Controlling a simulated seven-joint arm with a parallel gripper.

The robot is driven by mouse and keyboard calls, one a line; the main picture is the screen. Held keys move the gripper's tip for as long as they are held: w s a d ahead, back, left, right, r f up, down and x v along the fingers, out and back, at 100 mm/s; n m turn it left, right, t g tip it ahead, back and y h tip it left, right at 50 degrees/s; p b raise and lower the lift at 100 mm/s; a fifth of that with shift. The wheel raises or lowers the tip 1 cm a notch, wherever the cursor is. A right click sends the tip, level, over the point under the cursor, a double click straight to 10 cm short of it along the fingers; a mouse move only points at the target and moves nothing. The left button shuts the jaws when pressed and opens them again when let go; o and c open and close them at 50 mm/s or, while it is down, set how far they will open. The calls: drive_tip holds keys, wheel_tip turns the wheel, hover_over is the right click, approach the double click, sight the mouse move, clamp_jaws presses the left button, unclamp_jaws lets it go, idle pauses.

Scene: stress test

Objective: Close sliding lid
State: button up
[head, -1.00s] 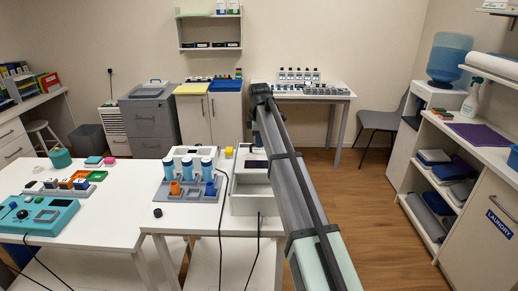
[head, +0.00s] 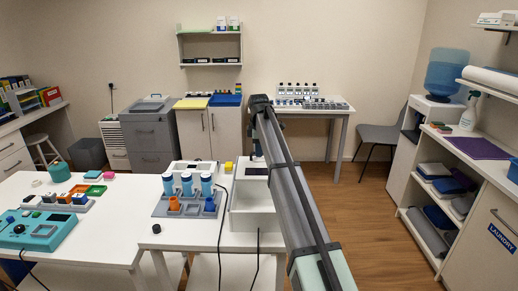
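A white box (head: 249,215) stands at the right end of the middle white table. Its walls are raised, and a dark patch (head: 257,171) shows in its far top part. This may be the box with the sliding lid; I cannot make out the lid or how far it is open. My arm runs from the lower right up to a bend above the box and hides its right side. The end of my arm, with my gripper (head: 255,150), hangs down behind the bend near the far end of the box. The fingers are too small and hidden to tell apart.
Left of the box is a grey rack (head: 183,205) with blue-topped bottles and small cups. A teal device (head: 38,230) is on the left table. Cables cross the front edge. Open floor lies right.

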sight(259, 164)
wheel_tip(259, 164, up, 14)
drive_tip(key=s, duration=0.2)
drive_tip(key=shift+s+f, duration=0.2)
drive_tip(key=shift+s, duration=0.15)
drive_tip(key=shift+d+f, duration=0.1)
